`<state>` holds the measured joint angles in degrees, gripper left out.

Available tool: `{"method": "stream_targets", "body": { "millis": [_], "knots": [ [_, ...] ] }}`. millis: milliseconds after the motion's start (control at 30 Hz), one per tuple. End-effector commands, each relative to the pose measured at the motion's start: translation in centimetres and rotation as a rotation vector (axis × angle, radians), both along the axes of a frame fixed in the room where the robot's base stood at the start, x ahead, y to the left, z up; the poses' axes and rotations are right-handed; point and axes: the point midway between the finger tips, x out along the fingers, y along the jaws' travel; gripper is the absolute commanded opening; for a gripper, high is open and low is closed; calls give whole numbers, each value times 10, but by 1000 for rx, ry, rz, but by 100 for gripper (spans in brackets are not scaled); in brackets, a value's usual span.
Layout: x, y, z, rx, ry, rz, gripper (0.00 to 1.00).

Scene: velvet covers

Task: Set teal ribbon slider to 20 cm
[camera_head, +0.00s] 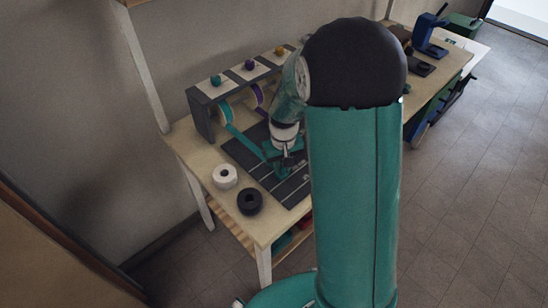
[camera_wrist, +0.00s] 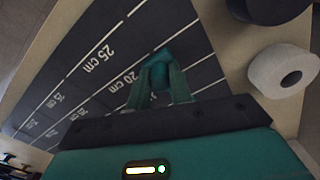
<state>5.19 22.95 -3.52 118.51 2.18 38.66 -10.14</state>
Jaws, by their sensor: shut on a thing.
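The teal ribbon (camera_head: 240,138) runs from the dark dispenser (camera_head: 201,114) down towards my gripper (camera_head: 284,166) over the dark measuring mat (camera_head: 242,155). In the wrist view my gripper (camera_wrist: 160,82) is shut on a small teal piece, seemingly the teal ribbon slider (camera_wrist: 160,74), low over the mat (camera_wrist: 125,30). The fingers are beside the printed 20 cm label (camera_wrist: 123,83), with the 25 cm label (camera_wrist: 98,60) farther to the left. The fingers and wrist hide much of the slider, so its exact place against the 20 cm line cannot be told.
A white roll (camera_head: 225,176) and a black roll (camera_head: 249,202) stand on the wooden table (camera_head: 196,158) near the mat. A purple ribbon (camera_head: 258,97) hangs in the neighbouring lane of the dispenser. A blue device (camera_head: 430,30) stands on the far table. My arm hides the table's right part.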

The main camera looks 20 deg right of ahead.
Motion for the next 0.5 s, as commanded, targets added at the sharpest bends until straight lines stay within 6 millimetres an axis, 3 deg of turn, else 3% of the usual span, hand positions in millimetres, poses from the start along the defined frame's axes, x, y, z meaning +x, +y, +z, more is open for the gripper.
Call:
{"method": "stream_targets", "body": {
  "millis": [367,400,500],
  "knots": [
    [-4,-2,1,0,-4,-1,0],
    [-4,-2,1,0,-4,0,23],
    [-4,-2,1,0,-3,-1,43]
  ]
}}
